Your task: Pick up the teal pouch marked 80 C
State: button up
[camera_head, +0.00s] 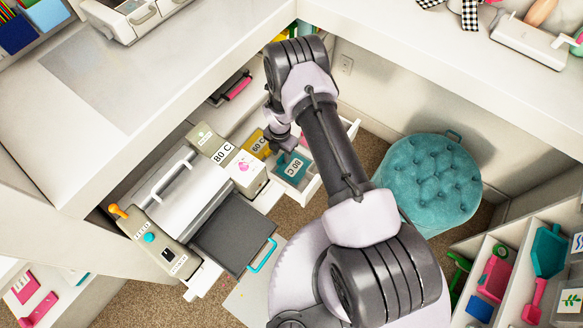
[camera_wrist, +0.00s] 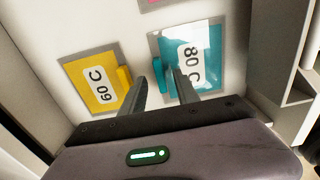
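The teal pouch (camera_head: 290,170) marked 80 C lies in a white drawer, partly overlapped by my arm in the camera_head view. In the camera_wrist view the teal pouch (camera_wrist: 206,48) has a grey border, a white 80 C label and a raised teal tab on its left side. My gripper (camera_wrist: 157,75) is open above it, with one finger on each side of the tab. I cannot tell whether the fingers touch the tab. In the camera_head view my gripper (camera_head: 284,143) points down over the drawer, its fingertips hard to see.
A yellow pouch (camera_wrist: 96,84) marked 60 C lies close to the left finger; it also shows in the camera_head view (camera_head: 257,142). The drawer's white wall (camera_wrist: 268,45) rises on the right. A laminator-like machine (camera_head: 180,205) stands left, and a teal stool (camera_head: 430,185) right.

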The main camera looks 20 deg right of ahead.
notch_tip(320, 180, down, 2)
jog(key=shift+r, duration=0.2)
grip_shut()
